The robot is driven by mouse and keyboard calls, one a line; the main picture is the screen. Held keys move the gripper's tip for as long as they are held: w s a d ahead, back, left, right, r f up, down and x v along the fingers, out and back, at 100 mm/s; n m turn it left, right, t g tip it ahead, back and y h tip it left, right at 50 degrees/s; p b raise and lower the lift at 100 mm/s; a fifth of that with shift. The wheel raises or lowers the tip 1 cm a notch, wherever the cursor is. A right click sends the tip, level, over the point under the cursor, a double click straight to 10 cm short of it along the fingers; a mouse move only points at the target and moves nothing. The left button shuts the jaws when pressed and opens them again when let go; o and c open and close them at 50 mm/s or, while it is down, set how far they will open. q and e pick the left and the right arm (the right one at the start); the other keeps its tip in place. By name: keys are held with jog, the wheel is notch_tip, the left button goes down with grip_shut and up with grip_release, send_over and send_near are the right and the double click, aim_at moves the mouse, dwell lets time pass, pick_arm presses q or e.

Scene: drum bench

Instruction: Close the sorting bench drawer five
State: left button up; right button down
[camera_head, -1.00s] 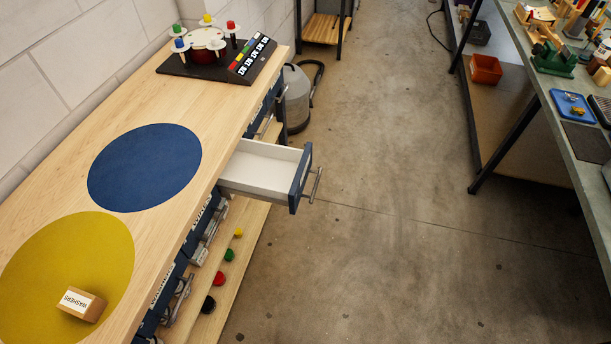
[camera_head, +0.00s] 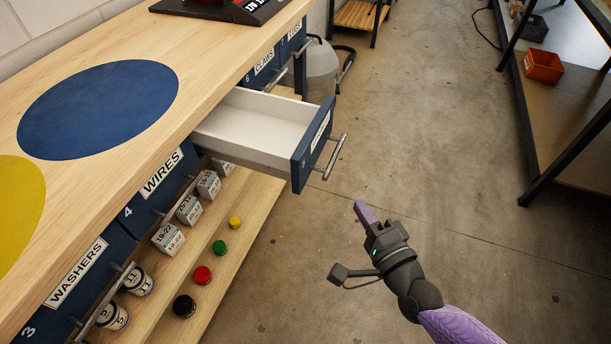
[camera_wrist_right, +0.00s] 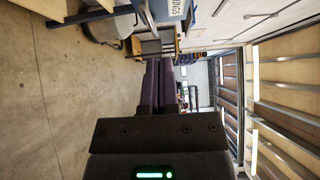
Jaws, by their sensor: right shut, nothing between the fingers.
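My left gripper is not in view.
The wooden bench top (camera_head: 215,50) carries a blue disc and a yellow disc. A lower shelf (camera_head: 240,205) holds small boxes, jars and coloured knobs. Drawer four (camera_head: 160,185) and drawer three (camera_head: 75,275) look shut. An orange bin (camera_head: 543,66) sits far right. The floor around my gripper is clear.

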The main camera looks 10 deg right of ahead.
jog(key=b, duration=0.2)
send_near(312, 157)
jog(key=w+d, duration=0.2)
jog(key=w, duration=0.2)
jog(key=w+a, duration=0.1)
jog(key=a, duration=0.1)
jog(key=shift+w+a+r, duration=0.15)
jog(key=shift+w+a, duration=0.2)
jog(key=shift+w, duration=0.05)
jog(key=shift+w+a, duration=0.2)
jog(key=shift+a, duration=0.05)
